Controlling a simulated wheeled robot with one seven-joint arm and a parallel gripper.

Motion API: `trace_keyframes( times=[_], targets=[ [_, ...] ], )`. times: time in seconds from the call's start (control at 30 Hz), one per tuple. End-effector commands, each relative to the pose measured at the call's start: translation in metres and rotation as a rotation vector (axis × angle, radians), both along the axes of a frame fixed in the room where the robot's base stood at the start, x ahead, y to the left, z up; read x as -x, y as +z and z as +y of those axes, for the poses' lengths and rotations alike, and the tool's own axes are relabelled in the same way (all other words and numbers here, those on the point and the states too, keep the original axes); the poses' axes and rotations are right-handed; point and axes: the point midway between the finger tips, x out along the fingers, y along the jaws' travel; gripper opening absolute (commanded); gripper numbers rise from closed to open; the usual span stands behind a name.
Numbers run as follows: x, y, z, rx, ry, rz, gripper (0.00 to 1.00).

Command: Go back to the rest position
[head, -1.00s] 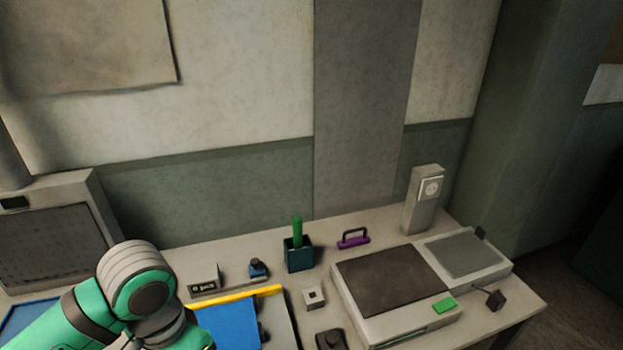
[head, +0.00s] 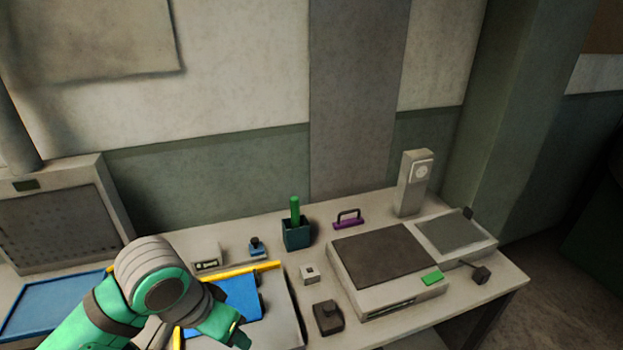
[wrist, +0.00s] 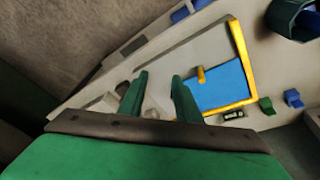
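My gripper (wrist: 160,95) shows in the wrist view with its two green fingers apart and nothing between them. In the head view my green and grey arm reaches in from the lower left, over the left part of the workbench (head: 359,275). The gripper end is low in that view, in front of a blue panel with a yellow edge (head: 238,296), and its fingers are hard to make out there. The wrist view also shows the blue panel (wrist: 218,85), beyond the fingers and to their right.
A dark teal holder (head: 296,234) with a green stick, a purple handle (head: 348,223) and a small dark-blue item (head: 257,250) stand at the back. A flat machine (head: 385,262) fills the right side, beside a grey post (head: 413,184). A blue tray (head: 50,305) lies left.

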Motion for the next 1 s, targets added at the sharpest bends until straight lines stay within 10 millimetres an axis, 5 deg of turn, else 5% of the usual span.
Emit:
trace_keyframes(
  times=[0.27, 0.6, 1.0],
  targets=[
    [-0.054, 0.014, -0.079, 0.224, -0.064, -0.226, 0.30],
    [-0.111, 0.062, -0.179, 0.594, -0.067, -0.553, 0.30],
    [-0.142, 0.099, -0.223, 0.949, 0.110, -0.841, 0.30]
  ],
)
